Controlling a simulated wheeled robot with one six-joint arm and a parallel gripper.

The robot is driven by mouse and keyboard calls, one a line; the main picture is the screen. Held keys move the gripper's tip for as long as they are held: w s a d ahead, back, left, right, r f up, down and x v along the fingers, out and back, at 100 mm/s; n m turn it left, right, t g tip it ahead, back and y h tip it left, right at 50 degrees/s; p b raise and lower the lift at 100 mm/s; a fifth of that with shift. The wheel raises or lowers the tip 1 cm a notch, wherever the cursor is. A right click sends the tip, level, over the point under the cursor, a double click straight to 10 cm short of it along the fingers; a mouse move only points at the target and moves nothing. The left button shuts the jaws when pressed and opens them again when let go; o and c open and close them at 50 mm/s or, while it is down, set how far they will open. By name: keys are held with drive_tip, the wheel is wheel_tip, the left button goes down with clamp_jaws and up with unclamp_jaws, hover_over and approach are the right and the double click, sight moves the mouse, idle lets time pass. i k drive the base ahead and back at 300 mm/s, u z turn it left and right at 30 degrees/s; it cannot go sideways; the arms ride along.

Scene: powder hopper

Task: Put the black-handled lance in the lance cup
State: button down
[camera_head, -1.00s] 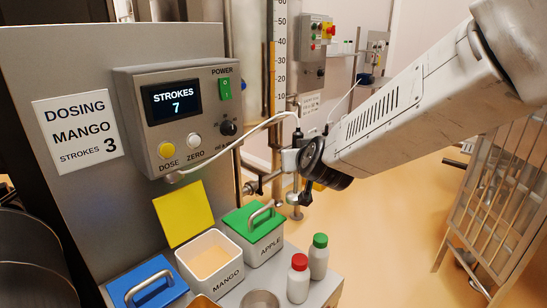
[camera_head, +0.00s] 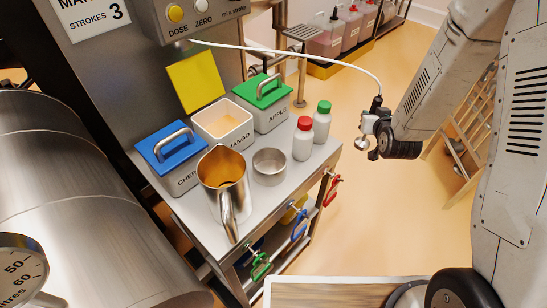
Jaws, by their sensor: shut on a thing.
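My gripper (camera_head: 368,128) is at the right, in the air beyond the table's right edge. It is shut on the black-handled lance (camera_head: 376,103), whose dark upper end stands above the jaws with a white hose joined to it. The lance's lower part is small and partly hidden by the jaws. A small round open steel cup (camera_head: 269,167), which looks like the lance cup, stands on the steel table left of and lower than my gripper. It looks empty. The lance is well apart from it.
On the table (camera_head: 200,203) stand a steel jug (camera_head: 226,180), a blue-lidded tub (camera_head: 171,158), an open MANGO tub (camera_head: 222,125), a green-lidded APPLE tub (camera_head: 263,105), and red-capped (camera_head: 303,139) and green-capped (camera_head: 322,122) bottles. The white hose (camera_head: 300,54) runs from the dosing box to the lance.

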sight(269, 170)
drive_tip(key=k, duration=0.85)
drive_tip(key=z, duration=1.3)
drive_tip(key=i, duration=0.75)
drive_tip(key=u, duration=1.25)
